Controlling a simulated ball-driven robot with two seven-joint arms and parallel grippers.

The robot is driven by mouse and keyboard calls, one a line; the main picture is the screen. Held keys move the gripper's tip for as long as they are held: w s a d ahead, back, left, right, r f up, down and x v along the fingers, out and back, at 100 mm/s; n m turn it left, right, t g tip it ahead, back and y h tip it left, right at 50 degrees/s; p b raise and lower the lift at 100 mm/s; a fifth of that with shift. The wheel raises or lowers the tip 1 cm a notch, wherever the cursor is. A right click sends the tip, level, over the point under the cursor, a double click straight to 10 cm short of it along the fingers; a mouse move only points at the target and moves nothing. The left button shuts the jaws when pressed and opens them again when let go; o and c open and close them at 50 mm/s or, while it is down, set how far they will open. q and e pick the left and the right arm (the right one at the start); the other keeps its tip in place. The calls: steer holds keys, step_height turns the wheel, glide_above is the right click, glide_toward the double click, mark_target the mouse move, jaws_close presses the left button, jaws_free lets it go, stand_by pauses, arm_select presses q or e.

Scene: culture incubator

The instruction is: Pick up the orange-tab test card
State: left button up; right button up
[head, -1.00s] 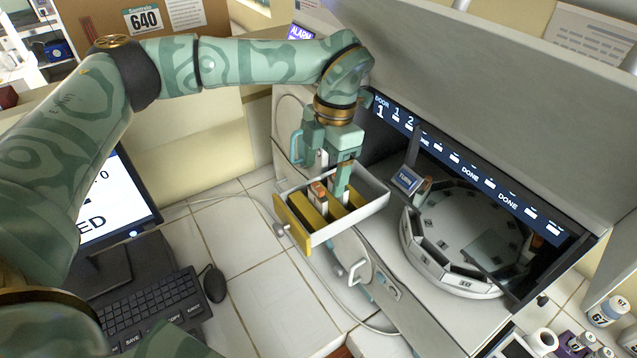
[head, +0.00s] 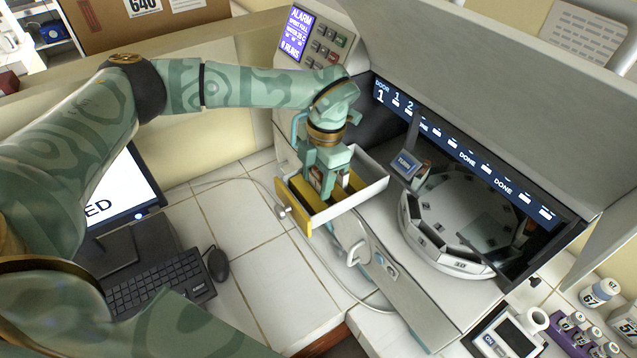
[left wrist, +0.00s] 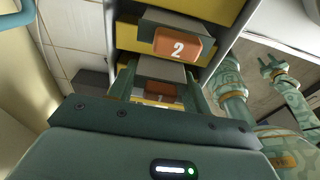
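The yellow-and-white drawer (head: 350,207) is pulled out, with yellow dividers inside. My left gripper (head: 327,184) points down into it. An orange-tab card (head: 317,179) is between its fingers. In the left wrist view, this grey card with an orange tab (left wrist: 161,91) lies between the two parted fingers (left wrist: 160,82). The gap to each finger is very small, and I cannot tell whether they touch. Another card with an orange tab marked 2 (left wrist: 178,46) stands just beyond. Lower parts of the cards are hidden.
An incubator with a round carousel (head: 450,265) stands right of the drawer, under a display strip (head: 465,155). An alarm panel (head: 313,38) is behind. A keyboard (head: 160,280), mouse (head: 218,264) and monitor (head: 120,195) are at left.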

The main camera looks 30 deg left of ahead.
arm_select(q)
steer(key=shift+c, duration=1)
steer(key=shift+r, duration=0.15)
